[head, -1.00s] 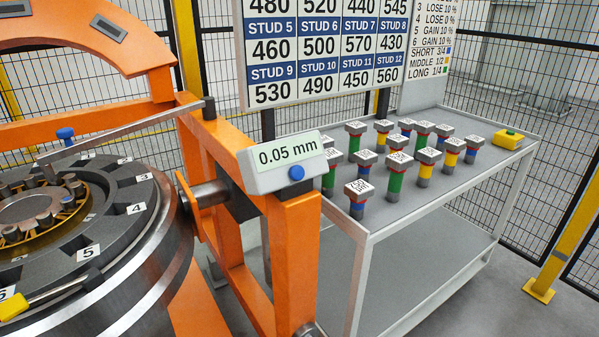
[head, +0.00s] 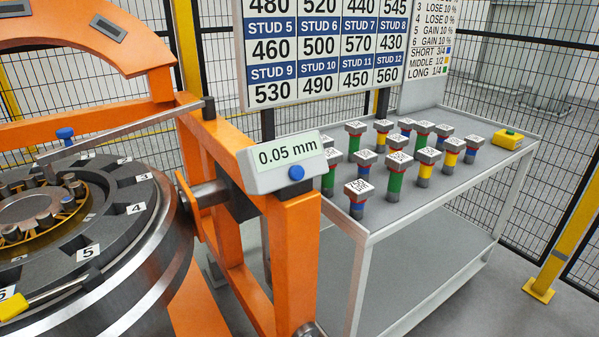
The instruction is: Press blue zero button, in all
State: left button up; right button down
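The blue zero button (head: 296,173) is a small round knob on the front of a pale grey readout box (head: 260,178). The box sits on top of the orange gantry frame, and its display (head: 288,152) reads 0.05 mm. Nothing touches or covers the button. Neither of my grippers shows in the head view.
A grey wheelset with numbered slots (head: 110,205) fills the left, under an orange arch (head: 90,45). A board of stud values (head: 320,50) hangs behind.

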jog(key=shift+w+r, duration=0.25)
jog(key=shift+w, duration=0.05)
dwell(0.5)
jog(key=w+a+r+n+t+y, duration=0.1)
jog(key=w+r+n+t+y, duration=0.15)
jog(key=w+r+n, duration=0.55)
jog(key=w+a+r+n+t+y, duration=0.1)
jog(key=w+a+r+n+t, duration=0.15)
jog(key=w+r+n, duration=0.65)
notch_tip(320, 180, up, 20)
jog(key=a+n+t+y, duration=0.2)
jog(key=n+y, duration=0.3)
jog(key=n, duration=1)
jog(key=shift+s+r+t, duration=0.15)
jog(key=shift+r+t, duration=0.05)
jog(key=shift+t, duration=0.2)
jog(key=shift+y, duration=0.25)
